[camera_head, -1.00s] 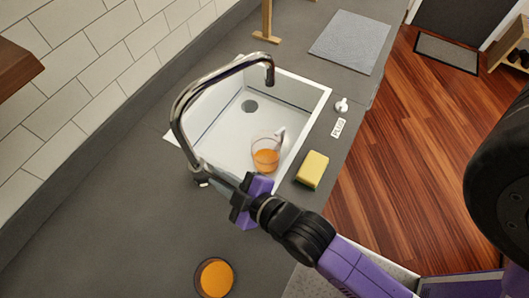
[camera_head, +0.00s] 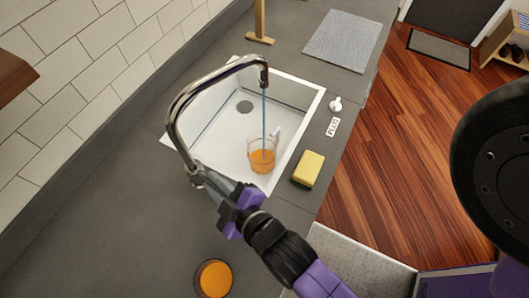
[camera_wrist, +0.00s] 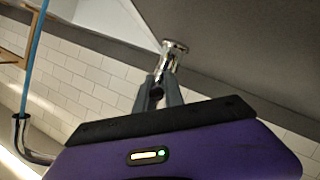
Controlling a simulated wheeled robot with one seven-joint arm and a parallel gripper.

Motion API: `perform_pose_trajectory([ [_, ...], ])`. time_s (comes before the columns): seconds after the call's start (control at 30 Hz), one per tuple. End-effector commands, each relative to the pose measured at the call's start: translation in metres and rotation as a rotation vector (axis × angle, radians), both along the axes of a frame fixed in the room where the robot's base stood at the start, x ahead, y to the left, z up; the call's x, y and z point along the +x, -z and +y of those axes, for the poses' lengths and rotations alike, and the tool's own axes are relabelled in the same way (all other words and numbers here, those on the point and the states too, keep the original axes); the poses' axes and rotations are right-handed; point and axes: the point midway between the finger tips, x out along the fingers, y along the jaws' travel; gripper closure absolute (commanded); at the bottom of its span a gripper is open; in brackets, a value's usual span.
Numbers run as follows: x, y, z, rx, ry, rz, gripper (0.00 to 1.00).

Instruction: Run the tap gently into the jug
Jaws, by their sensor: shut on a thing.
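The chrome tap (camera_head: 178,118) arches over the white sink (camera_head: 222,140). A thin blue stream (camera_head: 264,108) falls from its spout into the clear jug (camera_head: 262,142), which stands upright in the sink with orange contents low inside. My gripper (camera_head: 207,183) is at the tap's base and shut on the tap handle, which its fingers mostly hide. In the wrist view my gripper's fingers (camera_wrist: 159,90) close around the chrome handle (camera_wrist: 172,56). The stream (camera_wrist: 35,50) also shows at the left edge there.
A yellow-green sponge (camera_head: 308,169) lies on the counter right of the sink. A white plug (camera_head: 336,104) sits beside its label (camera_head: 333,126). A round dish of orange stuff (camera_head: 214,279) is at the front. A grey mat (camera_head: 342,40) lies at the back.

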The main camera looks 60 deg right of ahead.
Motion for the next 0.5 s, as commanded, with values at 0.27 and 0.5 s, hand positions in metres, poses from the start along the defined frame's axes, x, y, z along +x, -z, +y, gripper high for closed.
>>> perform_pose_trajectory([
  [0.27, -0.0006, 0.0028, 0.0042, 0.006, 0.075, 0.007, 1.00],
  [0.5, 0.0006, 0.0029, 0.0091, 0.004, 0.137, 0.007, 1.00],
])
